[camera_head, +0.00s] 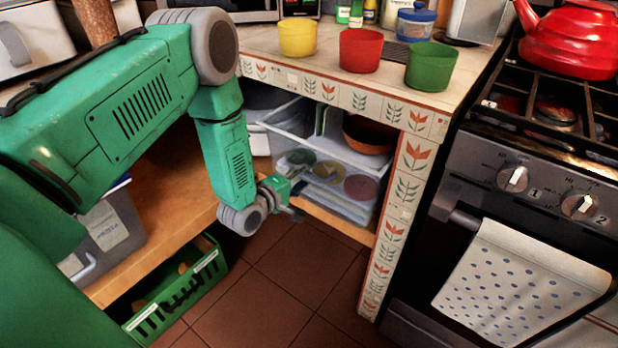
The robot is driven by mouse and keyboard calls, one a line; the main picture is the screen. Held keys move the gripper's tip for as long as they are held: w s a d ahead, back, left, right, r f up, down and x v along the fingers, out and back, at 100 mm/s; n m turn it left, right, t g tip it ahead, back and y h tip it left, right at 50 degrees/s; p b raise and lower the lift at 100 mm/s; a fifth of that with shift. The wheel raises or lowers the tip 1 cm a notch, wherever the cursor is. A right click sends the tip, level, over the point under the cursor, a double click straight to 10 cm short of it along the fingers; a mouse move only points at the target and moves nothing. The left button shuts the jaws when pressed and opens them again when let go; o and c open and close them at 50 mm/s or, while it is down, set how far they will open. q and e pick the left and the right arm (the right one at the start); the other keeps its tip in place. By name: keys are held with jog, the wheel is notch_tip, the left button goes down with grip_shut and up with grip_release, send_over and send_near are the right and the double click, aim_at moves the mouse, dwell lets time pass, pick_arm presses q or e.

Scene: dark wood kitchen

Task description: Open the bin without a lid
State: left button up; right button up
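My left arm comes in from the left, green with grey joints, and its gripper (298,212) is low in front of the counter shelf. Its fingers are small and dark, and I cannot tell whether they are open or shut. Clear plastic drawers or bins (370,209) stand inside the shelf, just beyond the gripper. A clear greyish bin (117,228) sits on the wooden shelf at left, partly hidden by my arm. A green crate (207,284), open at the top, stands on the floor below. I cannot tell which one is the bin without a lid. My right gripper is not in view.
Yellow (298,38), red (360,51) and green (431,67) cups stand near the counter edge. The patterned counter leg (395,230) borders the shelf on the right. A stove (520,175) with a red kettle (570,40) is at right. Floor tiles (300,275) are clear in the middle.

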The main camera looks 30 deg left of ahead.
pick_arm(q)
jog(key=shift+x, duration=1.15)
jog(key=shift+w+d+b, duration=0.15)
jog(key=shift+w+b, duration=0.15)
grip_shut()
